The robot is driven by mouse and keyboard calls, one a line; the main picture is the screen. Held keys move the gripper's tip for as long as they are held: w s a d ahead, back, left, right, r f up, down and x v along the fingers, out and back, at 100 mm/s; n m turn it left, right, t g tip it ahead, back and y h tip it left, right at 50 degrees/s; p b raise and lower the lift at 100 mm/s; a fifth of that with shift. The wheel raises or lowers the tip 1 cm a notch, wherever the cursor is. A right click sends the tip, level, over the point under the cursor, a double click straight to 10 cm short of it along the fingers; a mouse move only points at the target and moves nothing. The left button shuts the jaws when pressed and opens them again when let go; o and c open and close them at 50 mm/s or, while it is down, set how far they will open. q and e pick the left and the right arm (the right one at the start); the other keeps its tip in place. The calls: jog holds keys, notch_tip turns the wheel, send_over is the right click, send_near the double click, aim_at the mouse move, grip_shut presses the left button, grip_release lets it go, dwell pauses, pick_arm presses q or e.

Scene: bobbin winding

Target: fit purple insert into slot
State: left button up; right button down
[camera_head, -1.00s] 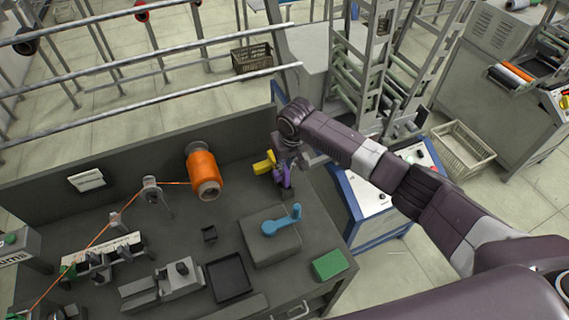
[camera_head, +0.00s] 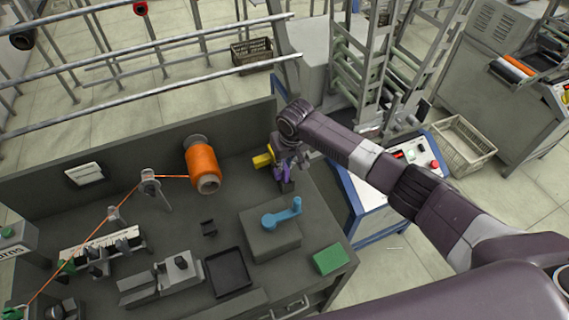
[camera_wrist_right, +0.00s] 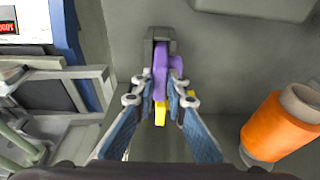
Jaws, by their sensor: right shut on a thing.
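My right gripper (camera_head: 284,166) is over the back right of the dark bench. It is shut on the purple insert (camera_wrist_right: 160,72), with one blue-padded finger on each side of it in the right wrist view. The insert is long and upright, with a rounded side lobe. In the head view only a bit of the purple insert (camera_head: 279,173) shows below the gripper. Its far end meets a dark grey block (camera_wrist_right: 158,34) with a slot; I cannot tell how deep it sits. A yellow part (camera_head: 262,160) is close beside the gripper. My left gripper is not in view.
An orange spool (camera_head: 203,165) stands left of the gripper, its thread running left. A blue crank (camera_head: 282,213) on a grey box, a green block (camera_head: 328,260) and a black tray (camera_head: 228,272) are nearer the front. The bench's back wall (camera_head: 120,160) rises behind.

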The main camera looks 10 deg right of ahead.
jog(key=shift+f, duration=0.7)
jog(key=c, duration=1.8)
grip_release()
jog(key=shift+c, duration=0.2)
jog(key=v, duration=1.2)
